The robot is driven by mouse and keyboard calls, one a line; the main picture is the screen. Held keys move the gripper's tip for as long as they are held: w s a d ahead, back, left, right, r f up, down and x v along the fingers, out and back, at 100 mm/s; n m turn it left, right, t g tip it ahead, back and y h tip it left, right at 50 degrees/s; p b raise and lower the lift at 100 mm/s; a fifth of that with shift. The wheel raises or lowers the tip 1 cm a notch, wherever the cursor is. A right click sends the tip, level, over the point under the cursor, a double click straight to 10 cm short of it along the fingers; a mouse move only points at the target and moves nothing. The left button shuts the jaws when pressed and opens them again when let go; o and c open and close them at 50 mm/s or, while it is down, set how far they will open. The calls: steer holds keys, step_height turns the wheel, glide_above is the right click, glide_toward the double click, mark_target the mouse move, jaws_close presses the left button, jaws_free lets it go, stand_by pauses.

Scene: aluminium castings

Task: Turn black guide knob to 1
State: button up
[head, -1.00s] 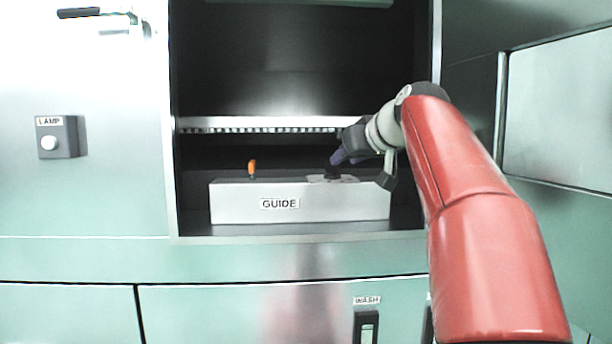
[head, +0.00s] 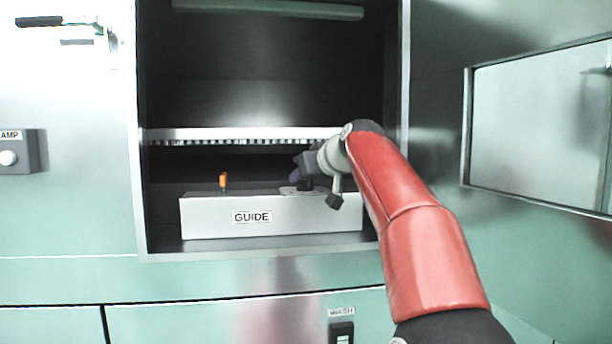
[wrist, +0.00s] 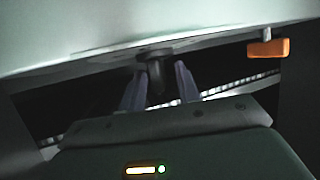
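The white guide box (head: 215,222) sits on the floor of the open recess and bears the label GUIDE. The black guide knob (head: 306,185) stands on a pale dial plate (head: 287,191) on its top, toward the right. The dial's marks are too small to read. My gripper (head: 296,172) is at the knob and partly covers it. In the wrist view the dark knob (wrist: 156,75) is between the two fingers of my gripper (wrist: 160,68). The fingers are spread, with narrow gaps showing beside the knob.
An orange-tipped lever (head: 223,181) stands on the box's left part; it shows in the wrist view (wrist: 268,48). A slotted metal rail (head: 230,134) crosses the recess behind. Recess walls stand on both sides. A lamp button box (head: 18,152) and a wash switch (head: 342,332) are outside.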

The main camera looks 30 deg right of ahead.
jaws_close()
steer(key=shift+a+r+h, duration=0.1)
steer(key=shift+h, duration=0.2)
steer(key=m+h+p, duration=0.1)
steer(key=h, duration=0.1)
steer(key=m+h+p, duration=0.2)
steer(key=shift+a+r+m, duration=0.15)
steer(key=shift+a+m, duration=0.05)
steer(key=shift+m, duration=0.1)
steer(key=m+g+h+p, duration=0.1)
steer(key=m+h, duration=0.1)
steer(key=shift+w+m+h, duration=0.1)
steer(key=shift+m+h, duration=0.2)
steer(key=m+g+h, duration=0.2)
steer(key=m+h, duration=0.1)
steer(key=shift+w+f+m+g, duration=0.1)
steer(key=shift+f+m+g, duration=0.2)
steer(key=shift+g, duration=0.1)
steer(key=m+g+h, duration=0.1)
steer(key=m+g+h+p, duration=0.2)
steer(key=m+g, duration=0.1)
steer(key=shift+r, duration=0.25)
steer(key=shift+f+m+g+h+p, duration=0.15)
steer(key=shift+m+g+h+p, duration=0.25)
steer(key=shift+m+g+p, duration=0.75)
steer(key=shift+f, duration=0.1)
